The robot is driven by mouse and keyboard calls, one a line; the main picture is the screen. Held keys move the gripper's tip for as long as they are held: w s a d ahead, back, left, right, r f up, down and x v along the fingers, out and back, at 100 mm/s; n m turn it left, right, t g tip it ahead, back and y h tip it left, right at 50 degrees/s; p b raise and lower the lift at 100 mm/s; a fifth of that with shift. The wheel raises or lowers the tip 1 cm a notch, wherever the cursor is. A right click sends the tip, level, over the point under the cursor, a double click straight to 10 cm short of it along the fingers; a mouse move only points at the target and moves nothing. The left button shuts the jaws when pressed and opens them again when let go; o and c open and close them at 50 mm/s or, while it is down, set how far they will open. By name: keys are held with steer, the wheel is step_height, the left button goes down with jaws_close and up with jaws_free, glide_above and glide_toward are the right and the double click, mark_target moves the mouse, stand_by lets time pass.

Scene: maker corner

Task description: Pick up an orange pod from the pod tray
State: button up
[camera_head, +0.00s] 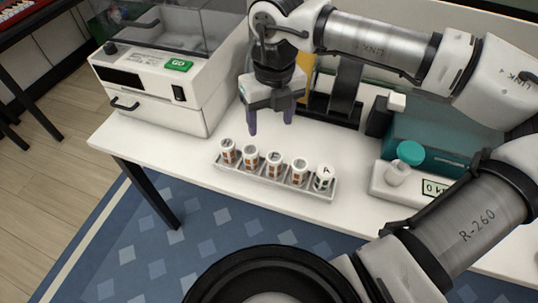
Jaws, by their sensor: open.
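The pod tray (257,183) is a narrow light-grey tray along the front edge of the white table. Several small white cylindrical pods stand upright in it in a row. Those I can make out include the leftmost pod (228,152), a pod second from left (250,157) and a middle pod (274,163), with orange-brown and dark label marks. The rightmost pod (323,177) has a white top with a dark letter "A". My gripper (270,127) is open and empty, pointing down, above and behind the left half of the tray. Its fingers appear apart from the pods.
A white machine (165,75) with a green "GO" label stands at the left of the table (180,151). A scale with a display (434,187), a teal box (440,146) and dark equipment (345,90) stand right and behind. Table left of the tray is clear.

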mark_target(274, 156)
steer(key=f, duration=0.5)
steer(key=f+p, duration=0.1)
steer(key=f, duration=0.2)
steer(key=shift+d+f, duration=0.35)
steer(key=shift+d, duration=0.05)
steer(key=shift+d+f+p, duration=0.1)
steer(key=shift+f+p, duration=0.8)
steer(key=shift+f, duration=1.7)
steer(key=c, duration=1.1)
steer(key=shift+r, duration=0.15)
